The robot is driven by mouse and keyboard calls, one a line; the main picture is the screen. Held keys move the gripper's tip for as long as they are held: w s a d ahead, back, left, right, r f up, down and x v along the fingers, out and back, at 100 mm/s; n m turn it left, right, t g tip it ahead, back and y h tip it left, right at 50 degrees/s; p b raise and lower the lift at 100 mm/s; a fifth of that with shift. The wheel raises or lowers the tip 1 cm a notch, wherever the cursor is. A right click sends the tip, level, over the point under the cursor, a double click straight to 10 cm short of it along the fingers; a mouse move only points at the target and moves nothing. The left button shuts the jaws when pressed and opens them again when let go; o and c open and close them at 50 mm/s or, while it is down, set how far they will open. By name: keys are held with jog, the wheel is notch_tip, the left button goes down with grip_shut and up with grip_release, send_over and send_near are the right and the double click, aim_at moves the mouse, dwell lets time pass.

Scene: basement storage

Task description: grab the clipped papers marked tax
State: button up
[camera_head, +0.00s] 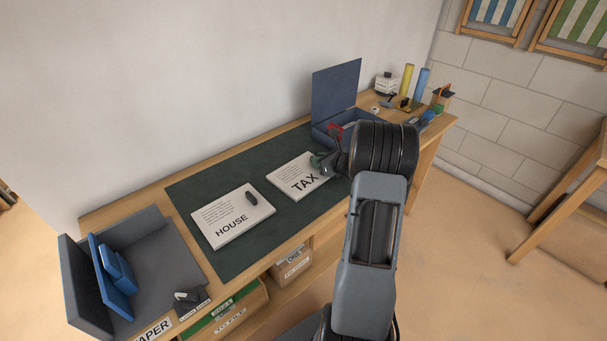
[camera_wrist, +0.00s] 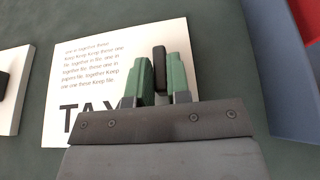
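My gripper (camera_head: 319,160) is over the right side of the TAX papers. Its green fingers (camera_wrist: 160,75) stand close on either side of the clip, with no clear gap showing. My gripper hides the clip in the head view. The papers look flat on the mat.
An open blue box (camera_head: 336,90) stands behind and right of my gripper. A grey tray (camera_head: 175,262) with blue items is at the near left. Small items crowd the far right end.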

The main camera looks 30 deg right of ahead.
grip_shut()
jog(key=shift+r, duration=0.2)
